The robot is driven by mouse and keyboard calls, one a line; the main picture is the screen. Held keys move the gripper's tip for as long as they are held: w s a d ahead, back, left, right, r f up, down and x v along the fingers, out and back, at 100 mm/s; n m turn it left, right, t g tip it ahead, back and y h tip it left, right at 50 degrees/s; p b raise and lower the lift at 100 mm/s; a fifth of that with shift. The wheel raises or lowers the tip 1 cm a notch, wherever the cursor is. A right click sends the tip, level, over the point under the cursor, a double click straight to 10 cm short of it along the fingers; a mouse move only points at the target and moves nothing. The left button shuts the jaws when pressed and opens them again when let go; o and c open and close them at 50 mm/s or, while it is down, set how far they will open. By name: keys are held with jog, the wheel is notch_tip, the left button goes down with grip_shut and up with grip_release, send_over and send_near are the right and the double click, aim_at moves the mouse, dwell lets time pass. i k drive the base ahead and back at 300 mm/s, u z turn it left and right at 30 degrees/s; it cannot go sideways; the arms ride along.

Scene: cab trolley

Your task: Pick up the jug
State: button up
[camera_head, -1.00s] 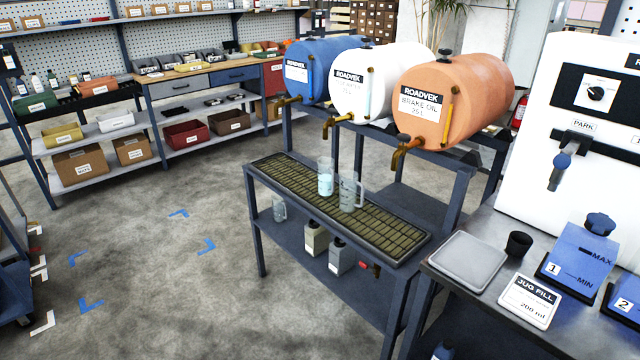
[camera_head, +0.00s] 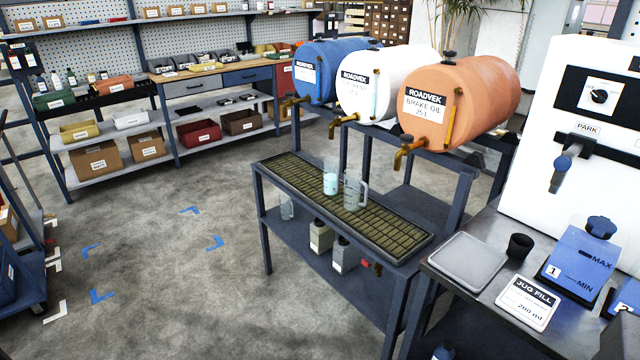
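Clear jugs stand on the dark slatted tray (camera_head: 400,235) of the blue-grey stand. One jug (camera_head: 331,180) holds pale blue liquid. Beside it, nearer the camera, is an apparently empty jug (camera_head: 354,192) with its handle to the right; the two overlap in this view. Another clear jug (camera_head: 287,207) is on the stand's lower shelf, partly behind the frame. My gripper is not in view.
Blue (camera_head: 322,72), white (camera_head: 372,85) and orange (camera_head: 465,95) drums with brass taps stand above and behind the tray. A bench (camera_head: 470,295) with a scale plate (camera_head: 468,262) and a white machine (camera_head: 590,120) is at right. Floor at front left is clear.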

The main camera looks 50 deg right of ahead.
aim_at(331, 165)
jog(key=i, duration=1)
jog(key=u, duration=0.15)
jog(key=k, duration=0.95)
jog(key=z, duration=0.2)
jog(key=i, duration=0.45)
jog(key=u, duration=0.05)
